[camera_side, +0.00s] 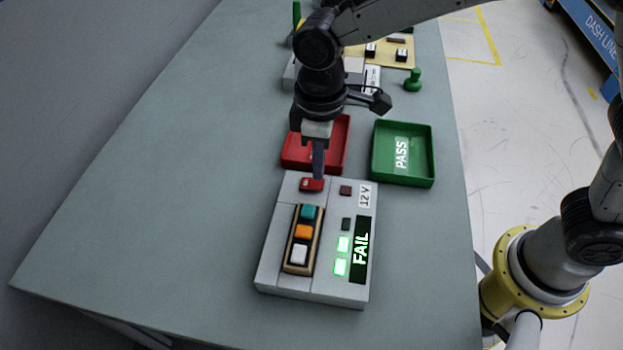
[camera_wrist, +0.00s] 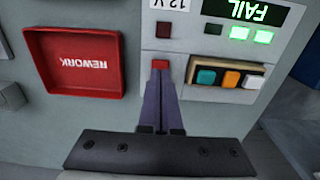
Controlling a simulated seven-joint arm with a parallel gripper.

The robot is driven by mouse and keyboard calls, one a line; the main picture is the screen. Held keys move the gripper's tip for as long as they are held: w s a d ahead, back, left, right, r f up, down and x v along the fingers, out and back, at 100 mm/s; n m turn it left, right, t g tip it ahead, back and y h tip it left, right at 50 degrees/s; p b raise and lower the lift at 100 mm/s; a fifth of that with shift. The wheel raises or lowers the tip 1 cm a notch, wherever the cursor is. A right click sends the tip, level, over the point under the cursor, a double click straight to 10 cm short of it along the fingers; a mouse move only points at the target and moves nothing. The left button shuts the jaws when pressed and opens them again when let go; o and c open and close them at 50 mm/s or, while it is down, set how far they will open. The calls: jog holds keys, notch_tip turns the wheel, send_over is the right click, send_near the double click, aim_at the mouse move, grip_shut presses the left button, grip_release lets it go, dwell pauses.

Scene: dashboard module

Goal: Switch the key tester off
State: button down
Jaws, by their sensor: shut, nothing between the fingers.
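The key tester (camera_side: 268,268) is a grey box on the table, with a lit FAIL display (camera_side: 361,250) and two lit green lamps (camera_side: 342,256). A red switch (camera_side: 311,185) sits at its far edge; it also shows in the wrist view (camera_wrist: 160,64). My gripper (camera_side: 318,176) is shut and empty, pointing down with its fingertips at the red switch. I cannot tell whether they touch it. A key module with teal, orange and white keys (camera_side: 304,232) sits in the tester's slot. In the wrist view the shut fingertips (camera_wrist: 162,76) partly cover the switch.
A red REWORK tray (camera_wrist: 82,92) stands just beyond the tester, partly behind my gripper in the side view. A green PASS tray (camera_side: 404,180) is to its right. More fixtures and a green knob (camera_side: 413,80) stand farther back. The table's left side is clear.

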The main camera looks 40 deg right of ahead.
aim_at(318, 183)
jog(key=shift+f, duration=1.15)
dwell(0.7)
jog(key=shift+r, duration=3.5)
jog(key=shift+d, duration=0.1)
jog(key=s+d+r+m+t, duration=0.2)
jog(key=d+r, duration=0.4)
jog(key=d, duration=0.2)
jog(key=s+d+r+m+t, duration=0.1)
jog(key=s+d+r+m, duration=0.2)
jog(key=d+r, duration=0.45)
jog(key=s+d+f+m+t, duration=0.1)
jog(key=s+d+f+m, duration=0.1)
jog(key=s+d+f, duration=0.2)
jog(key=s+d+f+m+t, duration=0.1)
jog(key=s+d+f, duration=0.3)
jog(key=s, duration=0.5)
jog(key=shift+d+m+t, duration=0.3)
jog(key=shift+d+m, duration=0.15)
jog(key=shift+m, duration=0.05)
